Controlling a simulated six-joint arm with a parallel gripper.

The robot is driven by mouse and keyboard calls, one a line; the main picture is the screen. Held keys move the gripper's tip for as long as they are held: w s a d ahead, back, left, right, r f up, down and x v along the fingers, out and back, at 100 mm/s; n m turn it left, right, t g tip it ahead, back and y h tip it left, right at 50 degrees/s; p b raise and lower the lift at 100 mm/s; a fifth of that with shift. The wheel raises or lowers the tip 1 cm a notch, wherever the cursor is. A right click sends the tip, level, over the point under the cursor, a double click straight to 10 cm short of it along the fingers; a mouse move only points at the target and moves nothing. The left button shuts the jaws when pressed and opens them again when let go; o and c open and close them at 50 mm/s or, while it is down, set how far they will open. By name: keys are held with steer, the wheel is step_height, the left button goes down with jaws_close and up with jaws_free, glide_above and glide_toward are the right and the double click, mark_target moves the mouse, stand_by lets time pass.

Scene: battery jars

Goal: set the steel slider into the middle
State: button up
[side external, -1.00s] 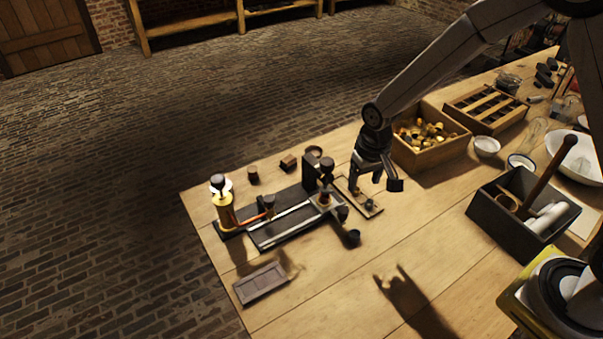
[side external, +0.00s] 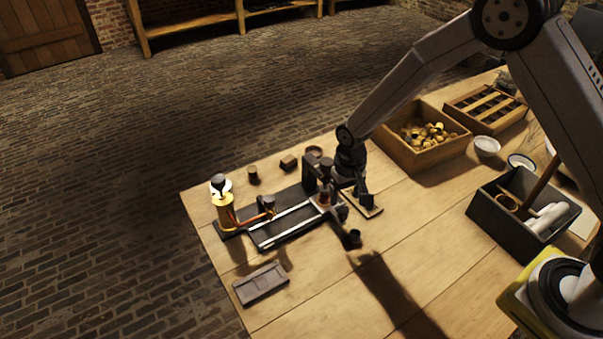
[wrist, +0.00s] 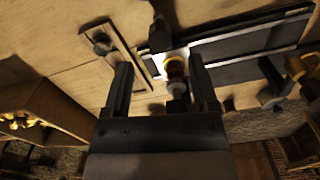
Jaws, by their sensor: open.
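A dark apparatus (side external: 275,232) with two bright rails lies near the table's far left corner. What looks like the steel slider (side external: 323,201) is at the rails' right end, a pale block with a reddish-brown and brass post and a dark knob on top. The post also shows in the wrist view (wrist: 176,70). My gripper (side external: 352,194) is open, low over the right end of the apparatus. In the wrist view its fingers (wrist: 161,75) stand apart, the post appearing between them, nearer the right finger. I cannot tell if they are level with it. Contact is unclear.
A brass column (side external: 225,211) with a dark knob stands at the rails' left end. A small wooden plate (side external: 372,211) lies under my gripper. A dark flat tray (side external: 262,283) lies in front. A wooden box of brass pieces (side external: 415,154) stands at the right.

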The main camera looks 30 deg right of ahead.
mark_target(344, 210)
steer(key=shift+f, duration=2.85)
jaws_close()
